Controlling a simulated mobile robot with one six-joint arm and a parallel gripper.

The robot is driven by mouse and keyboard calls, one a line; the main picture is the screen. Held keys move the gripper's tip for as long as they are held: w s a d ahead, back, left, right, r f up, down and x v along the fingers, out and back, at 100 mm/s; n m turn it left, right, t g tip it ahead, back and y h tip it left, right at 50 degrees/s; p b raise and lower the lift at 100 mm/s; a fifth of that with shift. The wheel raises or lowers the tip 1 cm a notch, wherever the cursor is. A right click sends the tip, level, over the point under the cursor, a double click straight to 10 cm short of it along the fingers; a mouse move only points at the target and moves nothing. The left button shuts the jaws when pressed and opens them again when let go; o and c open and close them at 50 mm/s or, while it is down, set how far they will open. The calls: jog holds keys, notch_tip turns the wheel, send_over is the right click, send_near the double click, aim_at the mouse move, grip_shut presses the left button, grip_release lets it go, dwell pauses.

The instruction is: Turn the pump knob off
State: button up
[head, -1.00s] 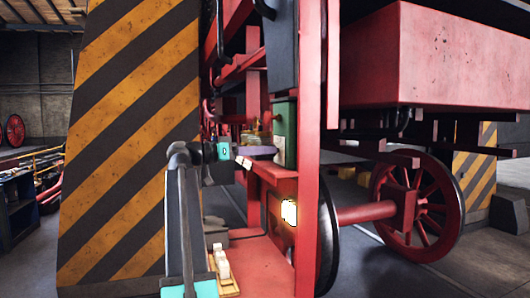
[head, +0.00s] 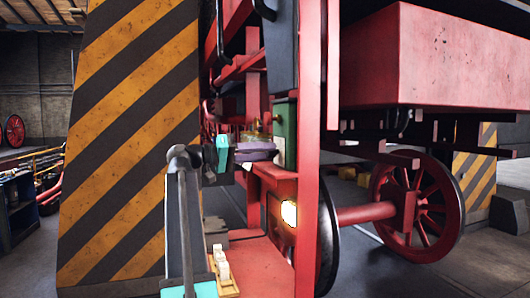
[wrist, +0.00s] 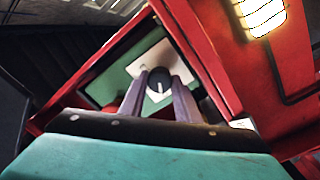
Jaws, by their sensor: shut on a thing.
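The pump knob (wrist: 158,78) is a small dark round knob with a white mark on its face. It sits on a white plate (wrist: 149,62) on a green panel (wrist: 107,86) in the wrist view. My gripper (wrist: 159,92) is shut on the knob, with one grey finger on each side. In the head view my gripper (head: 258,152) reaches in front of the green box (head: 285,135) inside the red frame. The knob is hidden there by my gripper and the box's side.
A red post (head: 309,150) stands just right of the green box. A lit lamp (head: 289,213) is below it, near white switches (head: 220,263) on the lower ledge. A striped pillar (head: 130,140) stands left of my arm. A red wheel (head: 418,205) is at right.

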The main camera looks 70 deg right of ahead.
jog(key=shift+f, duration=0.15)
jog(key=o, duration=1)
jog(key=shift+w+a, duration=0.1)
jog(key=shift+w, duration=0.05)
jog(key=shift+o, duration=0.2)
jog(key=b+v, duration=0.3)
jog(key=v, duration=1)
jog(key=shift+w+a+b, duration=0.15)
jog(key=shift+w+b, duration=0.1)
jog(key=shift+b, duration=0.1)
